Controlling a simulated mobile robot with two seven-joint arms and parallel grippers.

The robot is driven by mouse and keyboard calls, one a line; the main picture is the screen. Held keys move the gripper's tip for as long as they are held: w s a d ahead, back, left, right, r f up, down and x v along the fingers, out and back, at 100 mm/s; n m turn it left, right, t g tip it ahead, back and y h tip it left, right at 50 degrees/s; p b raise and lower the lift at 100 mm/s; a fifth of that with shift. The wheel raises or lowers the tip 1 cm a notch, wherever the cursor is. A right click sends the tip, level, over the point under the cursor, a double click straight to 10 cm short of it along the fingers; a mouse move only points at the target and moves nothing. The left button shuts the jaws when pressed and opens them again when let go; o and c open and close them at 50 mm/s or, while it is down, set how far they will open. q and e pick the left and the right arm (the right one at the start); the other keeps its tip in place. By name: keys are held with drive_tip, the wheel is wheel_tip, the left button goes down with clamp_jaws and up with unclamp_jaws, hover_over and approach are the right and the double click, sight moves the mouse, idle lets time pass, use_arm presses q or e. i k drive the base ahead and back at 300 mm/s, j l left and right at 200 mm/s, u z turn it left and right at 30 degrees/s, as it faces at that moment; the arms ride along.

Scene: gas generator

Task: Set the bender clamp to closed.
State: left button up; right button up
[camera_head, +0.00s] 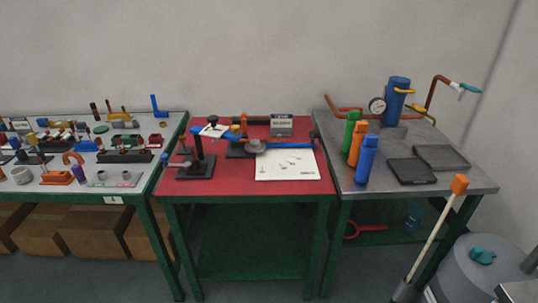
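On the red-topped middle table (225,185) stands a black tool with an upright post on a flat base (196,172). Neither of my grippers is in view.
A white sheet (288,173) and a grey sign box (281,126) share the red table. The left table (143,188) is crowded with fittings. The right metal table (400,189) holds green, orange and blue bottles and a gauge assembly. A grey drum (470,275) stands at lower right.

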sight(244, 117)
drive_tip(key=j+z, duration=0.15)
drive_tip(key=z, duration=0.3)
drive_tip(key=j+z, duration=0.2)
drive_tip(key=z, duration=0.3)
drive_tip(key=j+z, duration=0.2)
drive_tip(key=z, duration=0.25)
drive_tip(key=k+j+z, duration=0.2)
drive_tip(key=j, duration=0.15)
drive_tip(key=j+z, duration=0.2)
drive_tip(key=j, duration=0.15)
drive_tip(key=k+j+z, duration=0.2)
drive_tip(key=i+j, duration=0.1)
drive_tip(key=j, duration=0.05)
